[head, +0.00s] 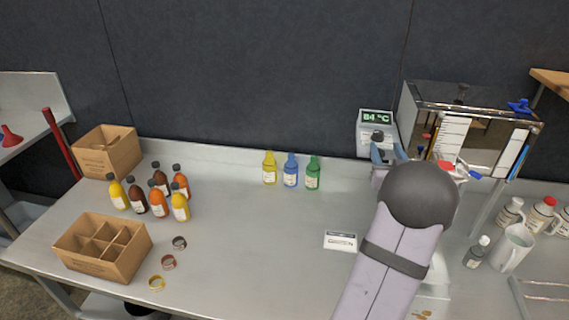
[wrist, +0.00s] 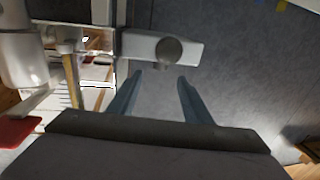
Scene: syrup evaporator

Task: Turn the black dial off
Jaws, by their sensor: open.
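The black dial (head: 377,135) sits on the front of a white control box (head: 366,119), below a display reading 84 °C. In the wrist view the dial (wrist: 170,52) looks like a dark grey round knob on the pale box (wrist: 193,52). My gripper (wrist: 160,76) is open and empty, with its two blue-grey fingers apart. The dial shows just beyond the fingertips, between their lines, and they do not appear closed around it. In the head view my gripper (head: 387,154) is just below and right of the dial and hides the box's lower part.
The glass-and-metal evaporator (head: 483,112) stands right of the box, with a red-handled part near my wrist. Yellow, blue and green bottles (head: 291,171) stand to the left. A small label card (head: 340,242) lies on the table.

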